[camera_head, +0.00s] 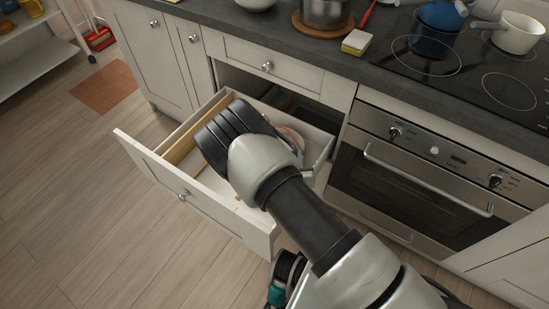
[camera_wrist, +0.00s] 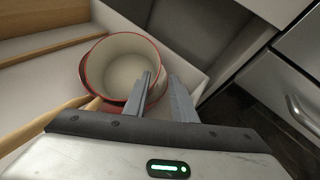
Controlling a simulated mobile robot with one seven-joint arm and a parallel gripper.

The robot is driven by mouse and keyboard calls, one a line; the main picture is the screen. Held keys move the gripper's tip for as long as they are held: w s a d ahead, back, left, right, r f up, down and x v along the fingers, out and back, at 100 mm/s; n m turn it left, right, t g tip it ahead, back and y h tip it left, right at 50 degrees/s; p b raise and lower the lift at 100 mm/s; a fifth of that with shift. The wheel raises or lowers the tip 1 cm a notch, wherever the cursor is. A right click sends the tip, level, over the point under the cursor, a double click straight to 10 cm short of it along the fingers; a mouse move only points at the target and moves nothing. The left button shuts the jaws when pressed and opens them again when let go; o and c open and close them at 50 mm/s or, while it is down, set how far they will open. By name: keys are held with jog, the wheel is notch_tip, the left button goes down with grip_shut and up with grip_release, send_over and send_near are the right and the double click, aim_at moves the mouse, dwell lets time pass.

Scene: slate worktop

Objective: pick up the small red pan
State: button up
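The small red pan (camera_wrist: 97,62) sits upright in the open drawer (camera_wrist: 193,60), with a cream inside, a red rim and what looks like a wooden handle (camera_wrist: 72,109) towards the lower left. In the head view, only part of the pan (camera_head: 293,137) shows beside my gripper, which hides the rest. My gripper (camera_wrist: 161,78) is open, with a gap between its fingers. In the wrist view, the left finger overlaps the pan's right side and the right finger lies outside the rim. I cannot tell whether either finger touches the pan.
The drawer has a wooden divider (camera_wrist: 50,46) left of the pan. The worktop (camera_head: 225,15) overhangs behind the drawer. An oven (camera_head: 420,185) stands to the right.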

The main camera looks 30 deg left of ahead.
aim_at(294, 145)
jog(key=x, duration=0.2)
jog(key=b+x, duration=0.1)
jog(key=x, duration=0.1)
jog(key=b+x, duration=0.1)
jog(key=x, duration=0.2)
jog(key=shift+s+a, duration=0.15)
jog(key=shift+a, duration=0.15)
grip_shut()
jog(key=shift+r, duration=0.1)
dwell(0.9)
